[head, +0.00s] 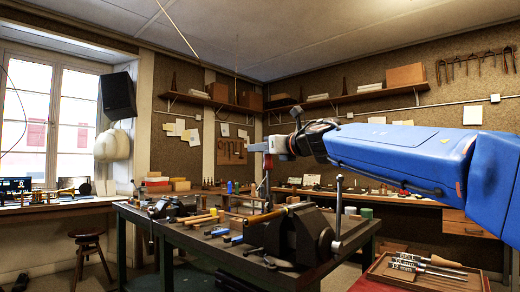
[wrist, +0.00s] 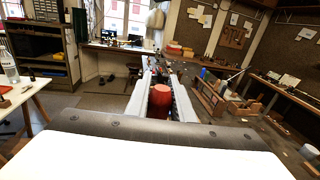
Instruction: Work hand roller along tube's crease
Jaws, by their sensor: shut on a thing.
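My gripper (head: 268,148) is at the end of the blue arm, above the dark workbench. In the wrist view its two pale fingers (wrist: 160,82) are shut on a red-handled tool, which I take to be the hand roller (wrist: 159,101). In the head view the roller's red part (head: 268,161) shows just below the gripper, and a thin shaft seems to run down from it. A brass-coloured tube (head: 268,216) lies at the vise (head: 308,236) below. I cannot tell whether the roller touches it. The crease is too small to see.
The workbench (head: 222,246) carries wooden bars, small tools and another vise at its left. A metal post (head: 338,205) stands right of the near vise. A stool (head: 88,240) stands on open floor at left.

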